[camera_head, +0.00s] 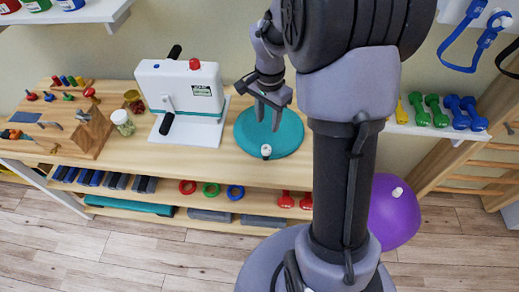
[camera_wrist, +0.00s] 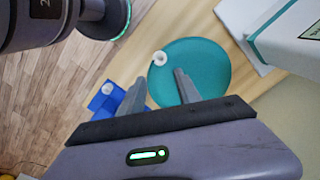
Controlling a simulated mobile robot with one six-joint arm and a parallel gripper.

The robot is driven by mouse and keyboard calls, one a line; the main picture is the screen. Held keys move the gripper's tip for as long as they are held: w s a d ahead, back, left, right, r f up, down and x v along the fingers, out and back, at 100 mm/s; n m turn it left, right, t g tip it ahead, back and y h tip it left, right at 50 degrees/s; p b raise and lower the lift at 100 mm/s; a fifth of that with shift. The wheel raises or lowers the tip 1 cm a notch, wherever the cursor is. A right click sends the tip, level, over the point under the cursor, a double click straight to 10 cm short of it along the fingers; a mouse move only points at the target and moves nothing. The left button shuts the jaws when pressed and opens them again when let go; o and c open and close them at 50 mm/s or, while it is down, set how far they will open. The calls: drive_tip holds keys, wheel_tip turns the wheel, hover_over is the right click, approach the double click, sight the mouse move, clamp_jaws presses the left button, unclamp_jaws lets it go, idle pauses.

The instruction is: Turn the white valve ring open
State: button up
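The white valve ring (camera_head: 266,151) sits near the front edge of a round teal cushion (camera_head: 287,138) on the wooden bench. In the wrist view, the ring (camera_wrist: 160,58) is a small white round piece with a darker centre, at the edge of the teal cushion (camera_wrist: 208,65). My gripper (camera_head: 268,117) is above the cushion, behind the ring in the head view. In the wrist view, my gripper's fingers (camera_wrist: 160,77) are spread with nothing between them, and the ring appears just beyond their tips. The ring's turn position is too small to tell.
A white machine with a dark crank (camera_head: 187,95) stands left of the cushion. A glass jar (camera_head: 122,122) and a wooden peg board (camera_head: 85,135) are farther left. Dumbbells (camera_head: 440,112) lie to the right. A purple ball (camera_head: 394,215) is on the right, below bench height.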

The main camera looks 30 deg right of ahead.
sight(266, 146)
wheel_tip(266, 146, down, 13)
drive_tip(key=b, duration=0.4)
drive_tip(key=shift+c, duration=0.2)
clamp_jaws()
